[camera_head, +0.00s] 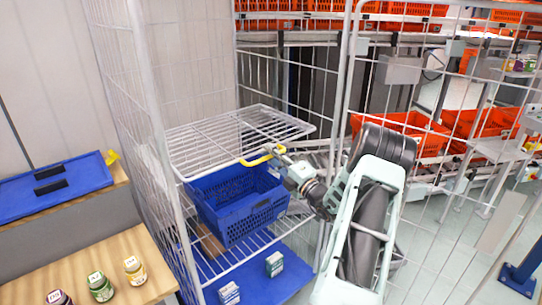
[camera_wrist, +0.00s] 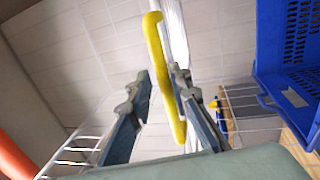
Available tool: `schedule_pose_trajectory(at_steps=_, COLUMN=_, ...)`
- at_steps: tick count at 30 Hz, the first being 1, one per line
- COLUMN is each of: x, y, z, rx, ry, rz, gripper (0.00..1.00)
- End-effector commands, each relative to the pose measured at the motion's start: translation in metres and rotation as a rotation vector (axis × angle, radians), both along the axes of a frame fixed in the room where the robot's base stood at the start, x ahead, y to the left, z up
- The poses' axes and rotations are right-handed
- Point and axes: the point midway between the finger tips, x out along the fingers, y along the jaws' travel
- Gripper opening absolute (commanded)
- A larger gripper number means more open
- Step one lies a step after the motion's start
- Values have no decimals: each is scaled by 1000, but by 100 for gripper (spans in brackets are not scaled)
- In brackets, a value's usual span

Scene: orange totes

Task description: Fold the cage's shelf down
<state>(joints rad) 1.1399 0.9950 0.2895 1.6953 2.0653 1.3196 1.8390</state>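The wire roll cage (camera_head: 140,60) stands in the middle of the head view. Its upper wire shelf (camera_head: 225,137) lies about level, with a yellow handle (camera_head: 262,156) on its front edge. My gripper (camera_head: 283,160) is at the right end of this handle, with its arm reaching in from the right. In the wrist view, the yellow handle (camera_wrist: 160,65) passes between the two fingers of my gripper (camera_wrist: 165,85). The fingers are apart, with a gap left of the handle; the right finger is close to it, and contact is unclear.
A blue basket (camera_head: 240,218) sits beneath the shelf, on a lower wire shelf (camera_head: 215,272). Small cartons (camera_head: 274,264) stand on the blue cage floor. Jars (camera_head: 135,270) stand on a wooden surface at left. Orange totes (camera_head: 405,128) fill racks behind.

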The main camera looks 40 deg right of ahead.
Motion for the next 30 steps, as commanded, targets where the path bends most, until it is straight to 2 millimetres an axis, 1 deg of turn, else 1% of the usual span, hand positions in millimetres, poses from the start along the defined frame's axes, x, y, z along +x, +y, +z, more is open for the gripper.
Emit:
schedule_pose_trajectory(at_steps=1, x=1, y=1, z=2, rx=-2, ry=-4, rz=2, gripper=16)
schedule_pose_trajectory(at_steps=6, x=0, y=0, z=1, rx=-1, ry=-2, rz=1, gripper=16)
schedule_pose_trajectory(at_steps=10, x=-9, y=-1, z=-2, rx=0, ry=0, rz=0, gripper=16)
schedule_pose_trajectory(at_steps=14, x=-32, y=-2, z=-6, rx=2, ry=2, rz=-3, gripper=16)
schedule_pose_trajectory(at_steps=21, x=-83, y=-4, z=-17, rx=2, ry=2, rz=-3, gripper=16)
schedule_pose_trajectory(at_steps=24, x=-99, y=-4, z=-20, rx=1, ry=1, rz=-3, gripper=16)
schedule_pose_trajectory(at_steps=27, x=-110, y=-4, z=-22, rx=0, ry=1, rz=-1, gripper=16)
schedule_pose_trajectory(at_steps=30, x=-115, y=-4, z=-23, rx=0, ry=1, rz=0, gripper=16)
